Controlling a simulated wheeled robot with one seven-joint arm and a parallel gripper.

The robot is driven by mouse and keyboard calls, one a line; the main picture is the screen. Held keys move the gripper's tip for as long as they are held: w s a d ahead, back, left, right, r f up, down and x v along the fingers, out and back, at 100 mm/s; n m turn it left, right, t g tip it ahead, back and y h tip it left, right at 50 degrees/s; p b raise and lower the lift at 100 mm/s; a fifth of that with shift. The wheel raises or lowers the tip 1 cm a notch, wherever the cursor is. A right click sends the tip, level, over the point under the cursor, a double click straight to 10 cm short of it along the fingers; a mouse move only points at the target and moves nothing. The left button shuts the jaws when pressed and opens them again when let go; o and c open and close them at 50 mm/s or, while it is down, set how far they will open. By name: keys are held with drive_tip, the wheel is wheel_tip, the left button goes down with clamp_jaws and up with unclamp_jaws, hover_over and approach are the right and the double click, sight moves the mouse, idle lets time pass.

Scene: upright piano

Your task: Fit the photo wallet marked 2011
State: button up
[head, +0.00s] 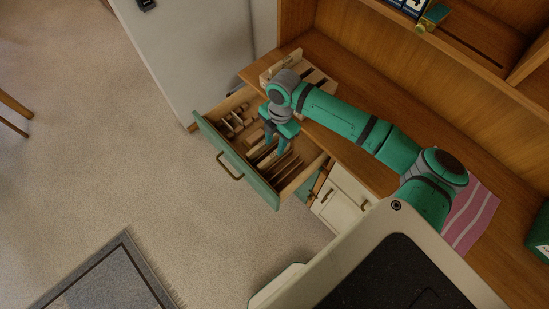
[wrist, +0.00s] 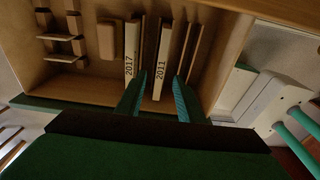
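The photo wallet marked 2011 (wrist: 162,62) stands on edge in the open drawer (head: 236,172), its pale spine facing the wrist camera. A similar wallet marked 2017 (wrist: 131,48) stands to its left in the wrist view. My gripper (head: 276,140) is over the drawer, pointing down into it. In the wrist view my gripper (wrist: 161,85) is open, with one finger on each side of the 2011 wallet and a narrow gap showing on both sides. The wallet's lower part is hidden.
Thin wooden dividers (wrist: 193,52) stand right of the 2011 wallet. Wooden racks (wrist: 60,38) fill the drawer's left side in the wrist view. A slotted wooden block (head: 317,75) sits on the desk top behind the drawer. A white cabinet (head: 205,50) stands left of the desk.

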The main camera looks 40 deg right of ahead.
sight(274, 153)
drive_tip(key=shift+a+f, duration=0.2)
drive_tip(key=shift+f, duration=2.45)
clamp_jaws()
